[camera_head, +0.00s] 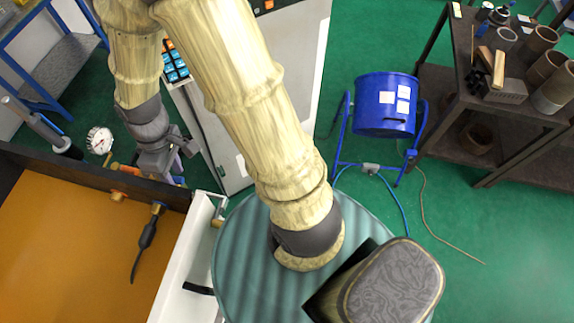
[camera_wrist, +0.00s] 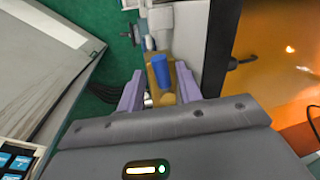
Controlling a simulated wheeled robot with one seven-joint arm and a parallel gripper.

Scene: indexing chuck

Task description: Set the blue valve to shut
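The blue valve shows in the wrist view as a short blue handle (camera_wrist: 160,72) on a brass-coloured body (camera_wrist: 164,97). My gripper (camera_wrist: 159,69) is open, with one purple finger to the left of the handle and one to the right. A gap shows on each side, and the fingers do not appear to be closed on it. How deep the handle sits between the fingers is hard to tell.
An orange-lined tank (camera_head: 70,250) with a black lever (camera_head: 145,247) is at the left. A pressure gauge (camera_head: 99,140) stands behind its rim. A grey cabinet with blue keys (camera_head: 176,68) is close behind my arm. A blue drum (camera_head: 385,104) and a dark shelf (camera_head: 450,90) are at the right.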

